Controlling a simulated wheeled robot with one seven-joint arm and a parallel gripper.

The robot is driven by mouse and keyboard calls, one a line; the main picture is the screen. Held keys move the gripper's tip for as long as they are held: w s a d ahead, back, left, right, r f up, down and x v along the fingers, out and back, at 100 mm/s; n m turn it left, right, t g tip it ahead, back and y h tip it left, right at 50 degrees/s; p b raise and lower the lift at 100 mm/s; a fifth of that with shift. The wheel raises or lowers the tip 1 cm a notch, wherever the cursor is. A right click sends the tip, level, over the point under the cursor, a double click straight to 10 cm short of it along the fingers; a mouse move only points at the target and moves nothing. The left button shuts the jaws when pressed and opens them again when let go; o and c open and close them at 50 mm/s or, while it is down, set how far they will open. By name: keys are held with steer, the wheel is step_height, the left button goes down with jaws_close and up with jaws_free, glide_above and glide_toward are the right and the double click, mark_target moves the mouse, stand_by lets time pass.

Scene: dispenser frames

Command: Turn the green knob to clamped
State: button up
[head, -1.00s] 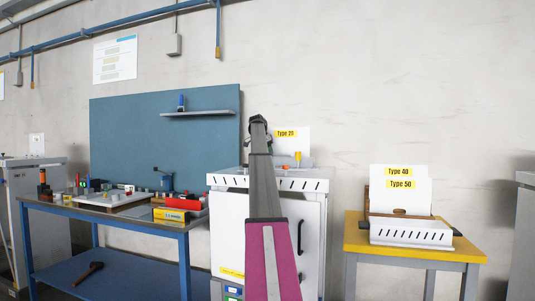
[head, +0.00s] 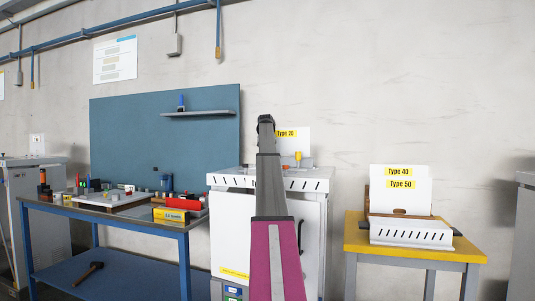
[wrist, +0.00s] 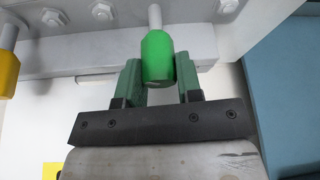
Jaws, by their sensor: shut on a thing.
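The green knob (wrist: 157,57) is in the upper middle of the wrist view, on a thin pale stem at a grey metal frame (wrist: 100,50). My gripper (wrist: 160,78) has its two green fingers on either side of the knob and is shut on it. The knob's rounded end shows between the fingers. In the head view my arm hides the green knob and my fingers. I cannot read a clamped mark or the knob's setting.
A yellow knob (wrist: 8,62) is at the wrist view's left edge; an orange-yellow one (head: 298,156) stands on the white cabinet (head: 228,225). A blue workbench (head: 130,222) is left, a yellow table (head: 360,244) with a white box right.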

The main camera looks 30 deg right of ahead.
steer(key=n, duration=0.2)
steer(key=n+t+y, duration=0.1)
steer(key=n, duration=0.1)
steer(key=shift+n+y, duration=0.3)
steer(key=shift+n, duration=0.1)
steer(key=n+y, duration=0.1)
steer(key=n, duration=0.2)
steer(key=shift+n, duration=0.3)
steer(key=n+y, duration=0.2)
steer(key=n, duration=0.2)
steer(key=shift+n+g+y, duration=0.5)
steer(key=shift+n+y, duration=0.1)
steer(key=shift+n, duration=1.5)
steer(key=o, duration=0.9)
steer(key=shift+o, duration=0.2)
steer(key=shift+r, duration=0.1)
steer(key=v, duration=1)
steer(key=shift+d+r, duration=0.15)
steer(key=shift+r, duration=0.1)
